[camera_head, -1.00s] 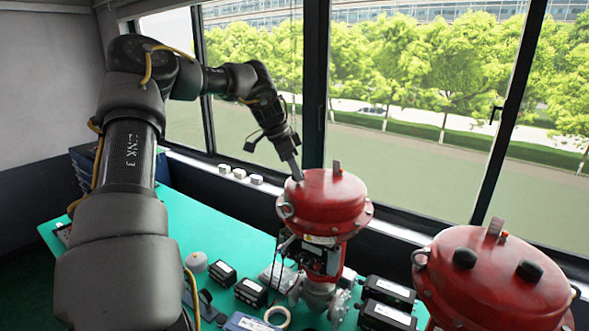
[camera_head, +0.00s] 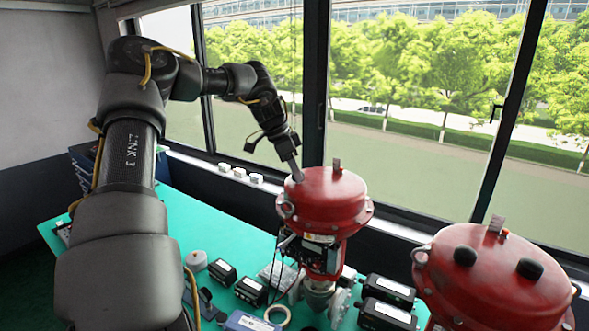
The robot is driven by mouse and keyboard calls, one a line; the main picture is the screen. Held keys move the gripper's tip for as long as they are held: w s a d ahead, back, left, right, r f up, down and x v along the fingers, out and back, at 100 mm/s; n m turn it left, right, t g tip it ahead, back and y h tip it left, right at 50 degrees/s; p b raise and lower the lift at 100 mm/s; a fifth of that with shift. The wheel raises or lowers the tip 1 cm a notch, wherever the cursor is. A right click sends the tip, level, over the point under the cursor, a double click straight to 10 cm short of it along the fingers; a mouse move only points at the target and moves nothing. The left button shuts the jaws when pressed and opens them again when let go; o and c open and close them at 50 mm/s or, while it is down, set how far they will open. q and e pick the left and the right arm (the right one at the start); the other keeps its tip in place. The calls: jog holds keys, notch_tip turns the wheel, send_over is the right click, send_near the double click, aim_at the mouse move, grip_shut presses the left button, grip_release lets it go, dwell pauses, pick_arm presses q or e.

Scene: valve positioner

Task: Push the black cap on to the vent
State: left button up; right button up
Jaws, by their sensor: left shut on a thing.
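My left gripper (camera_head: 295,170) reaches down from the upper left to the left part of the top of the far red actuator (camera_head: 330,198). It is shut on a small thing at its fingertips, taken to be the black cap. The cap itself is too small and covered to make out. The vent is hidden under the fingertips, so I cannot tell whether the cap touches it or how far it is on. My right gripper is not in view.
A second red actuator (camera_head: 485,285) with two black knobs stands at the lower right. The green table (camera_head: 215,235) holds several black boxes, a tape ring (camera_head: 277,316) and a grey round pot (camera_head: 197,261). Windows close off the back. The table's left part is mostly clear.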

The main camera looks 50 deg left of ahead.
pick_arm(q)
jog(key=shift+f, duration=0.3)
jog(key=o, duration=1.1)
jog(key=shift+r+b, duration=0.2)
jog(key=shift+b, duration=0.1)
jog(key=b+v, duration=0.2)
jog(key=v, duration=0.8)
jog(key=shift+s+a+r+b, duration=0.15)
jog(key=shift+r+b, duration=0.05)
jog(key=shift+b, duration=0.1)
